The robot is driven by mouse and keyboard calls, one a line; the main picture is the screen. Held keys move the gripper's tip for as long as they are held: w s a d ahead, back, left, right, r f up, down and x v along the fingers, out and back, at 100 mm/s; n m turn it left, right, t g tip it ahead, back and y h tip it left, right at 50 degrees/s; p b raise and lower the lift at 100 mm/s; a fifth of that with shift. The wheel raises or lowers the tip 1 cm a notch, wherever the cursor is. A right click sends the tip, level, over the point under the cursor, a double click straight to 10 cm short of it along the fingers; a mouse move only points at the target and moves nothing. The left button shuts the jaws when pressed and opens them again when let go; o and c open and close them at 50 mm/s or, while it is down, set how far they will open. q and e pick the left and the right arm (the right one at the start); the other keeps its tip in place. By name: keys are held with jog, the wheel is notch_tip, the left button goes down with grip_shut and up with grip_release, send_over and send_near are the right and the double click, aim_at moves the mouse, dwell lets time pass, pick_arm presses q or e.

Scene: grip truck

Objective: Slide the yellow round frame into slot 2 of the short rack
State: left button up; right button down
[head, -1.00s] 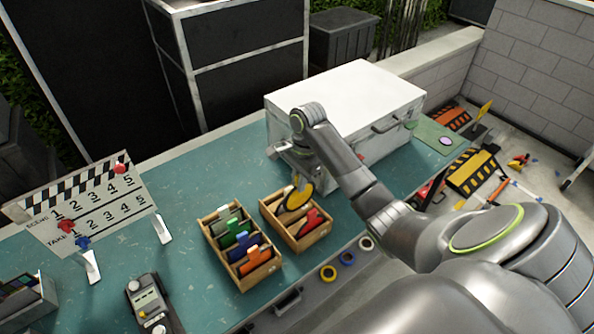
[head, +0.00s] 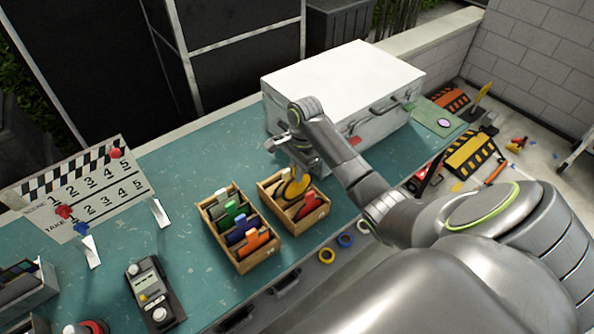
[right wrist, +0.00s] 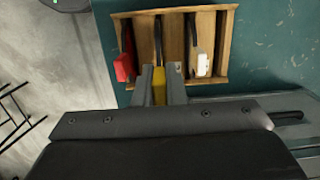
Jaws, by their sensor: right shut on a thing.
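The yellow round frame (head: 297,188) is in my right gripper, upright at the short wooden rack (head: 313,221). Its lower part looks to be down among the rack's dividers, but I cannot tell how deep it sits. In the right wrist view my right gripper (right wrist: 160,88) is shut on the yellow frame (right wrist: 159,80), over the rack's middle (right wrist: 222,45). A red frame (right wrist: 124,67) stands in the rack on one side of it and a white-tabbed frame (right wrist: 203,65) on the other. My left gripper is out of view.
A longer rack (head: 257,262) with green, blue and orange frames stands close on the left. A large white-topped case (head: 345,85) stands behind my right arm. Open teal table (head: 180,215) lies left of the racks.

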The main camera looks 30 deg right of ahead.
dwell(0.4)
jog(key=shift+f, duration=0.55)
dwell(0.5)
jog(key=shift+f, duration=0.1)
jog(key=b, duration=0.2)
send_over(295, 199)
jog(key=shift+w+d+f, duration=0.1)
jog(key=shift+d+f, duration=0.15)
jog(key=shift+f, duration=1.05)
jog(key=shift+w+d+f, duration=0.1)
jog(key=shift+d+f, duration=0.1)
jog(key=shift+f, duration=1.1)
jog(key=c, duration=1.4)
grip_release()
